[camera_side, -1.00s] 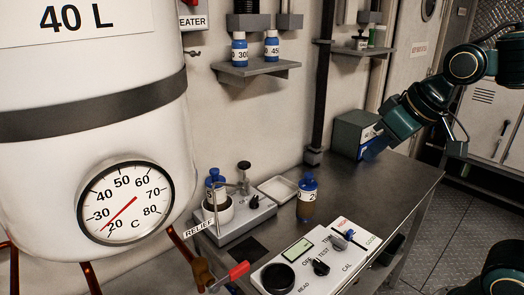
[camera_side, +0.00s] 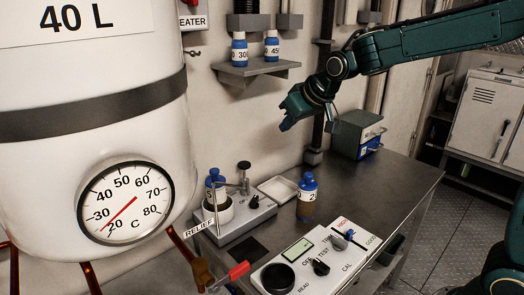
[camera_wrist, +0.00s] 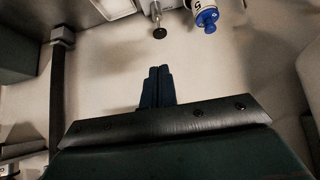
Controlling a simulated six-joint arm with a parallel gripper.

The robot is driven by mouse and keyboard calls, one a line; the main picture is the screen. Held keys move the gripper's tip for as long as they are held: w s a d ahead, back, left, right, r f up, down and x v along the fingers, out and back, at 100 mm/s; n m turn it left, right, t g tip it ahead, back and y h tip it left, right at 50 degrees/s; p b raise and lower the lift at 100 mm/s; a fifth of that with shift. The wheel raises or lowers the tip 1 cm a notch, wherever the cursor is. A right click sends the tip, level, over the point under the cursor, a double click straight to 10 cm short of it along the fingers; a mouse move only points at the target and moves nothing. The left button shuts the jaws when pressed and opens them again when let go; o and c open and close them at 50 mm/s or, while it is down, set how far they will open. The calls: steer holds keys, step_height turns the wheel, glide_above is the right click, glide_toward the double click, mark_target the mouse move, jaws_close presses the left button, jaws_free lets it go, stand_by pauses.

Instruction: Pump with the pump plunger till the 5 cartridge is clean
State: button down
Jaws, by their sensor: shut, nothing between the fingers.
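The pump plunger, with a round black knob (camera_side: 244,166), stands upright on the grey pump base (camera_side: 257,219); the knob also shows in the wrist view (camera_wrist: 159,33). A blue-capped cartridge (camera_side: 215,178) sits in the white cup beside it. A blue-capped cartridge, apparently marked 5, shows at the upper edge of the wrist view (camera_wrist: 205,16). Its contents are hard to see.
A brown cartridge marked 2 (camera_side: 307,211) stands right of the pump, near a white tray (camera_side: 277,188). A tester panel (camera_side: 297,275) lies in front. A green-grey box (camera_side: 352,138) and a dark pole (camera_side: 322,85) are behind. The bench's right side is clear.

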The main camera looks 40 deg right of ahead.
steer(key=w+f, duration=0.5)
steer(key=w, duration=0.5)
steer(key=shift+w+f+t, duration=0.25)
steer(key=shift+f+t, duration=0.05)
steer(key=shift+t, duration=0.1)
steer(key=shift+f, duration=0.15)
glide_above(241, 162)
steer(key=s, duration=0.3)
steer(key=f, duration=0.7)
steer(key=shift+w, duration=0.2)
step_height(241, 162, down, 2)
steer(key=shift+f, duration=0.95)
